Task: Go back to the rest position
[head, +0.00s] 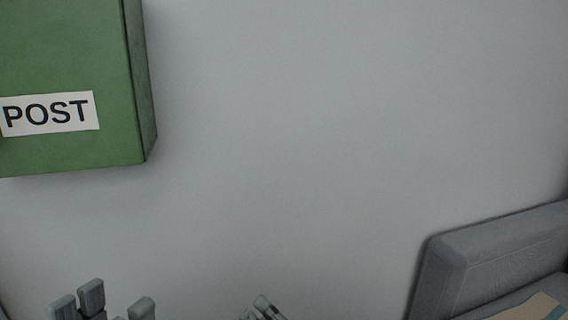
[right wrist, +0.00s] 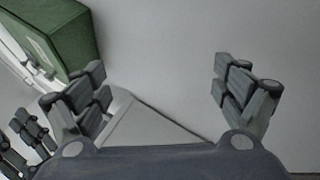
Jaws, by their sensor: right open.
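My right gripper (right wrist: 165,90) is open in the right wrist view, its two fingers wide apart with nothing between them. In the head view only a grey fingertip (head: 265,307) shows at the bottom edge, which seems to be part of it. My left gripper (head: 85,300) shows as grey finger pads at the bottom left of the head view. It also shows at the lower left of the right wrist view (right wrist: 28,135), partly cut off. Whether its fingers are apart is unclear. No held object is visible.
A green box (head: 70,50) labelled POST is at the upper left of the head view, and in the right wrist view (right wrist: 60,30). A grey padded-looking piece (head: 470,255) stands at the lower right. The plain grey wall between them is clear.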

